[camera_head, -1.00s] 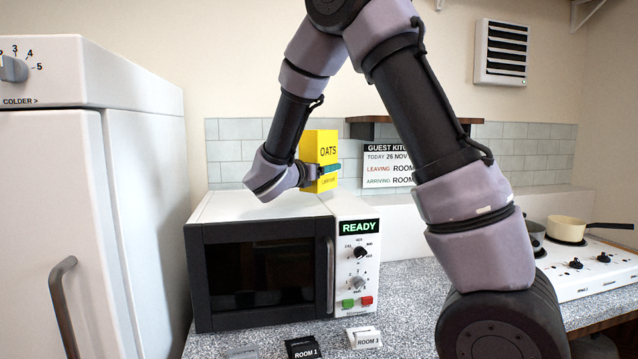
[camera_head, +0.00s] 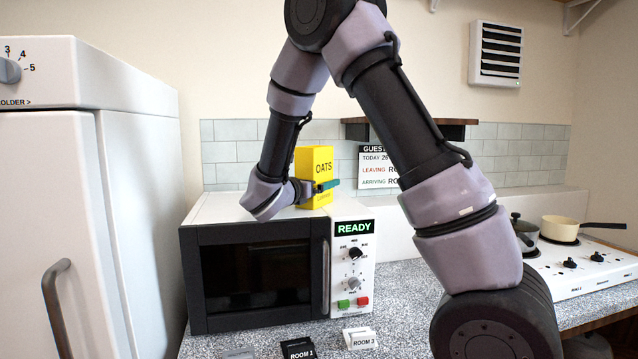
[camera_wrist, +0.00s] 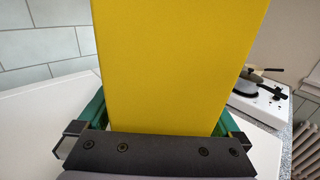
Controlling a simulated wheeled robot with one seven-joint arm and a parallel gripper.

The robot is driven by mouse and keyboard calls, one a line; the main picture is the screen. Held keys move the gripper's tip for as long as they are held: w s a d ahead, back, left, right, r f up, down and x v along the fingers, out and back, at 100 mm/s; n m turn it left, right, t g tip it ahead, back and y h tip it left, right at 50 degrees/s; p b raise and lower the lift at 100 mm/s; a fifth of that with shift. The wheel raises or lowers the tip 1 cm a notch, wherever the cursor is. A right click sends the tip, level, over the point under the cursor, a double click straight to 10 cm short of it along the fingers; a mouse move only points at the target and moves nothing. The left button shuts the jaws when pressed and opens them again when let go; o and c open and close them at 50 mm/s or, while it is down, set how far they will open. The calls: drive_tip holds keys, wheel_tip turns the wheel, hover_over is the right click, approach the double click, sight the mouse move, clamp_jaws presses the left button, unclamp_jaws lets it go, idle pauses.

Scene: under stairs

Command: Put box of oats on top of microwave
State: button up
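The yellow box of oats (camera_head: 315,163) stands upright at the top of the white microwave (camera_head: 222,211), near its back right. In the head view its base looks level with the microwave's top, but I cannot tell whether it touches. My gripper (camera_head: 326,186) has its green fingers on either side of the box's lower part. In the wrist view the box (camera_wrist: 180,65) fills the space between the fingers of my gripper (camera_wrist: 165,118), with the white microwave top (camera_wrist: 40,125) around it. The fingers press close against the box's sides. The box's bottom edge is hidden.
A white fridge (camera_head: 60,220) stands at the left. A hob (camera_head: 590,268) with a cream pan (camera_head: 562,228) and a grey pot (camera_head: 524,232) is at the right. A dark shelf (camera_head: 400,131) is on the back wall. Small room signs (camera_head: 298,349) sit on the speckled counter in front.

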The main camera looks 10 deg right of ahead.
drive_tip(key=shift+r, duration=0.15)
drive_tip(key=v, duration=1.2)
